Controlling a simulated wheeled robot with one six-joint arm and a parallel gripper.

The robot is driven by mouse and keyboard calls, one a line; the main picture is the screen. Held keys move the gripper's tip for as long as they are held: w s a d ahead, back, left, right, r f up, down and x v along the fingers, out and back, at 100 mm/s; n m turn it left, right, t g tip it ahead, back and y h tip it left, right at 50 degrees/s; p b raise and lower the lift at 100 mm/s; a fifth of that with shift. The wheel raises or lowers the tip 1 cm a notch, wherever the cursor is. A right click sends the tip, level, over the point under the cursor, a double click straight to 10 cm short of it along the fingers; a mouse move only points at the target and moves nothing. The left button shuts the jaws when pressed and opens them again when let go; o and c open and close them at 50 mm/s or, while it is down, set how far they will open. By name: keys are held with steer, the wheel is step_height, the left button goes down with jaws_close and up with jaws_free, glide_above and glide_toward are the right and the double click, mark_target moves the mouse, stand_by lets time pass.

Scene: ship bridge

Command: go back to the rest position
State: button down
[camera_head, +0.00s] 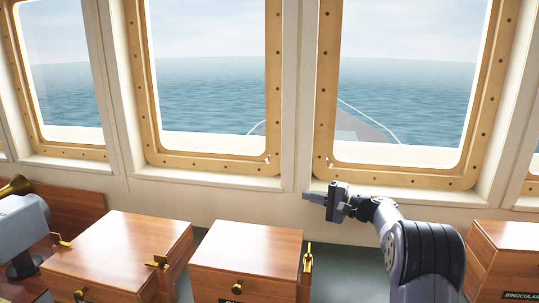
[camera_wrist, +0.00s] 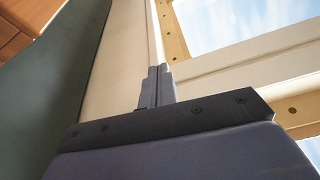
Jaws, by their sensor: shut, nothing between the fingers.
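My gripper (camera_head: 313,196) is raised at the right of centre in the head view, in front of the wall below the windows. Its fingers point left and are shut with nothing between them. In the wrist view the two fingers of my gripper (camera_wrist: 157,84) lie together, with the pale wall behind them. My arm bends up from the lower right in the head view. The gripper touches nothing that I can see.
Two closed wooden boxes, one left (camera_head: 125,245) and one in the middle (camera_head: 247,248), stand below the windows. Another box (camera_head: 510,250), labelled for binoculars, is at the right edge. A grey device (camera_head: 20,230) and a brass horn (camera_head: 15,186) are at far left.

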steer(key=w+f+m+p, duration=0.1)
steer(key=p, duration=0.2)
steer(key=shift+w+d+p, duration=0.15)
steer(key=shift+w+p, duration=0.05)
steer(key=shift+p, duration=0.1)
steer(key=shift+s, duration=0.1)
stand_by(0.4)
